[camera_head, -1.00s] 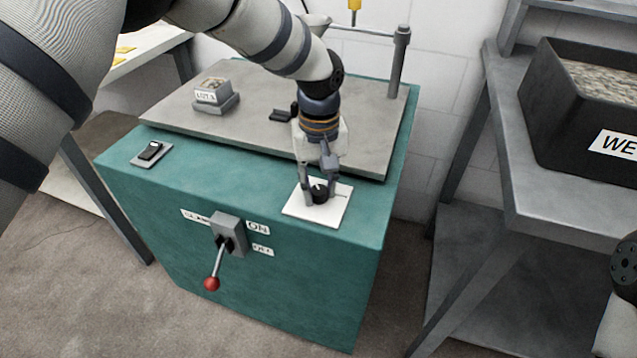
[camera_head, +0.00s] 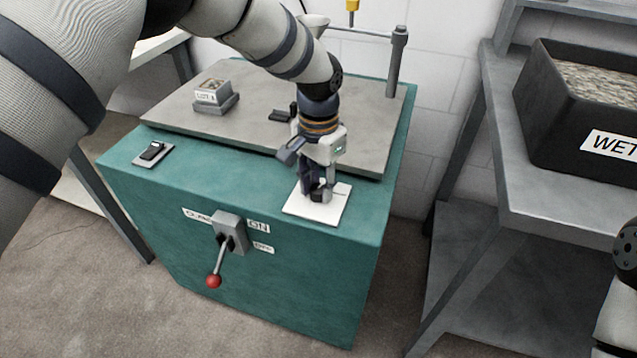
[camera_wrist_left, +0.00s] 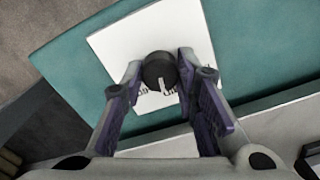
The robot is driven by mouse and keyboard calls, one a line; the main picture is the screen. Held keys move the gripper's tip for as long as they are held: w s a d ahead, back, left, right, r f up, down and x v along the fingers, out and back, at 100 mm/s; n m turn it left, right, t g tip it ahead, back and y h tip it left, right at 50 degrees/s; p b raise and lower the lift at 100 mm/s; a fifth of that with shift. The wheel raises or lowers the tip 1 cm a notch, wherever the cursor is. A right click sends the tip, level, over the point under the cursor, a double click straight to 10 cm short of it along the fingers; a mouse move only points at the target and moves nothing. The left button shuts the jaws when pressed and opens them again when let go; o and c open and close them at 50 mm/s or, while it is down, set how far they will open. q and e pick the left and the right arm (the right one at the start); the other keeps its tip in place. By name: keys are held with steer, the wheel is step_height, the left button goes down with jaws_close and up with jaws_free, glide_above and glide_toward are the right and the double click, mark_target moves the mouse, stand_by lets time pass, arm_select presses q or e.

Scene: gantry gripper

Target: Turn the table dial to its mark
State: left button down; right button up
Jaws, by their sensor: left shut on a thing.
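The table dial is a black round knob (camera_wrist_left: 160,71) with a pale pointer line, set on a white square plate (camera_head: 328,209) on the teal cabinet's top. In the left wrist view the pointer aims toward the gripper side, near small dark print on the plate (camera_wrist_left: 196,42); the print is partly covered and I cannot read it. My left gripper (camera_head: 316,194) points down over the plate. Its two fingers (camera_wrist_left: 157,80) sit on either side of the knob and are shut on it. In the head view the fingers hide most of the knob.
The teal cabinet (camera_head: 290,290) carries a lever with a red ball (camera_head: 214,281) on its front, between labels. A rocker switch (camera_head: 152,151) and a grey slab (camera_head: 180,110) with a small box (camera_head: 212,92) are on top. A bench with a black bin (camera_head: 560,150) stands right.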

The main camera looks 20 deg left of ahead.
mark_target(318, 188)
arm_select(q)
steer(key=m, duration=0.4)
steer(key=shift+f+m, duration=0.1)
steer(key=shift+m, duration=2.7)
steer(key=c, duration=1.2)
jaws_free()
steer(key=shift+s, duration=0.1)
steer(key=shift+c, duration=0.2)
step_height(318, 188, up, 12)
